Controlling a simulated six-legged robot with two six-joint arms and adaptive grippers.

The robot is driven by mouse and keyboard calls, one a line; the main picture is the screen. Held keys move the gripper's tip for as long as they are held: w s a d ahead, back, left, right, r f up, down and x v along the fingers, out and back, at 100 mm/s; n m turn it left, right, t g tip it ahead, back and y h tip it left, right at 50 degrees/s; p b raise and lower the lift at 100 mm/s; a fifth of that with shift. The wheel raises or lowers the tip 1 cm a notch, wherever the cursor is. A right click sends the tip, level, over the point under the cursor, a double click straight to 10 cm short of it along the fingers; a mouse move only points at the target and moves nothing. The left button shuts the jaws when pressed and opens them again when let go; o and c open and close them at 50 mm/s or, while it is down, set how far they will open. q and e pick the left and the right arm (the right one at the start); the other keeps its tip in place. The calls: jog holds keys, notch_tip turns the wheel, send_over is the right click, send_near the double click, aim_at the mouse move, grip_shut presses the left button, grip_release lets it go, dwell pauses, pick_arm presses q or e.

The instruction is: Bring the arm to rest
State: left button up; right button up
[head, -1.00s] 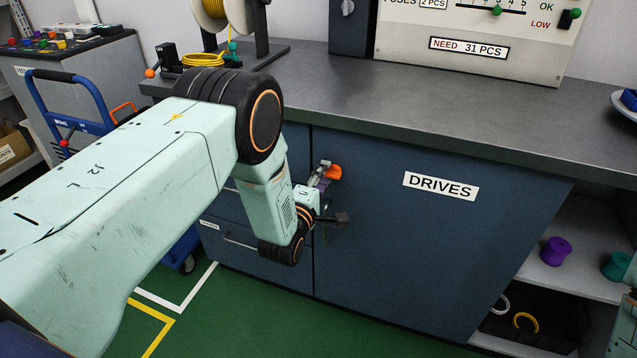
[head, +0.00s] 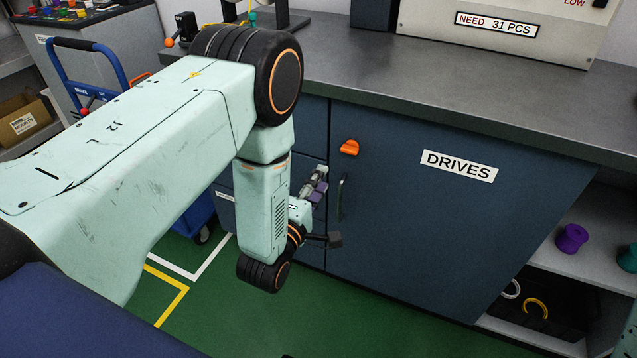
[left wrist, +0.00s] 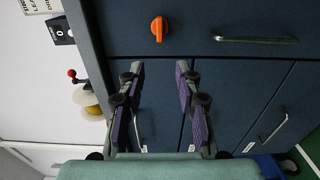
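My left arm (head: 150,150) reaches in from the left in the head view and bends down in front of the blue cabinet. My left gripper (head: 320,182) is just left of the cabinet door's handle (head: 341,198) and below the orange knob (head: 349,148), apart from both in the picture. In the left wrist view the gripper's two purple-padded fingers (left wrist: 160,80) are spread, with nothing between them. The orange knob (left wrist: 158,28) shows beyond the fingertips, and the handle (left wrist: 255,40) is to the right. My right gripper is not in view.
The DRIVES door (head: 430,230) is closed under the grey worktop (head: 440,85). A blue trolley (head: 85,70) stands at the left. Open shelves with a purple spool (head: 572,238) are at the right. Green floor (head: 240,320) is free below the arm.

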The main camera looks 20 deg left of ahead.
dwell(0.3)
pick_arm(q)
jog(key=s+f+m+g, duration=0.9)
jog(key=s+f+m, duration=0.25)
jog(key=f, duration=0.25)
jog(key=s+a+f+m+g, duration=0.1)
jog(key=s+m+g, duration=0.5)
jog(key=s, duration=1.8)
jog(key=g, duration=0.3)
jog(key=shift+s+a+f+y, duration=0.25)
jog(key=shift+f+y, duration=0.05)
